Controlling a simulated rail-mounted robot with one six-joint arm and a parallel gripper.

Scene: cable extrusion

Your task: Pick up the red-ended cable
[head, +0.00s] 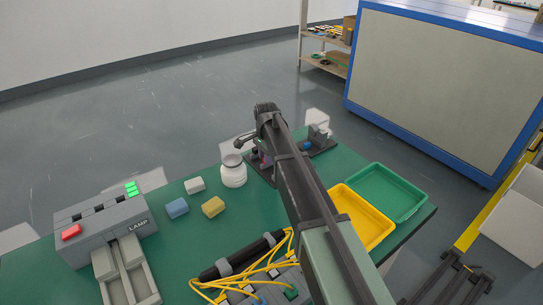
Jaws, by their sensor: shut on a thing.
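Several yellow cables (262,267) lie looped in a tangle at the front of the green table, over a rack with black bars and clips. No red end shows on any of them, so I cannot tell which is the red-ended cable. A green end (291,293) and a blue end show low in the rack. My arm crosses the middle of the head view and covers the right part of the rack. I cannot make out my gripper's fingers or anything in them; they are hidden behind my arm or out of the picture.
A grey lamp box (107,218) with a red button and green lights stands left. Small blocks, including a yellow one (213,206), and a white jar (233,172) stand mid-table. A dark fixture (322,144) lies behind my arm; yellow (376,240) and green trays (414,209) sit right.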

